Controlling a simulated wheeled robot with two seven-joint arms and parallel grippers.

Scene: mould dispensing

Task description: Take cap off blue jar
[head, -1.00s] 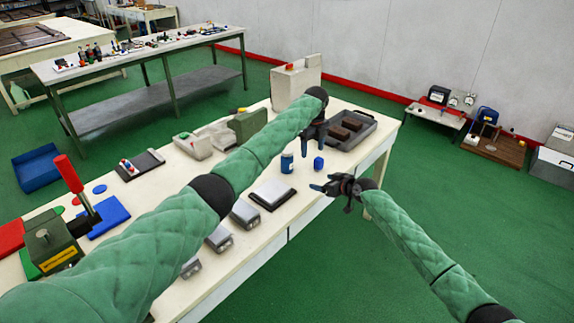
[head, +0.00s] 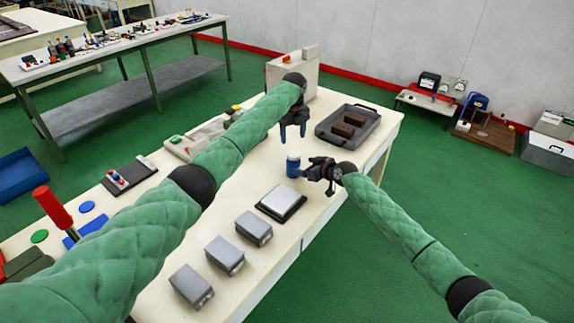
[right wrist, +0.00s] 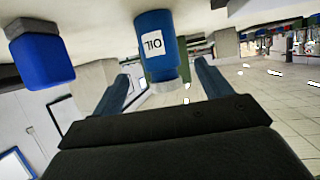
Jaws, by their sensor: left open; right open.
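The blue jar (head: 293,168) stands on the bench with a white cap (head: 293,153) on top. In the right wrist view the jar (right wrist: 154,22) appears upside down with an OIL label. My right gripper (head: 307,171) is open close beside the jar on its right; in the right wrist view its fingers (right wrist: 163,82) lie to either side of the jar, not visibly touching it. My left gripper (head: 293,131) is open, pointing down, just above and behind the cap in the picture. The gap between them is hard to judge.
A second blue container (right wrist: 40,58) stands near the jar in the right wrist view; my right gripper seems to hide it in the head view. A grey tray (head: 371,140) with brown blocks lies behind. A silver-topped plate (head: 280,201) and grey boxes (head: 253,228) lie in front.

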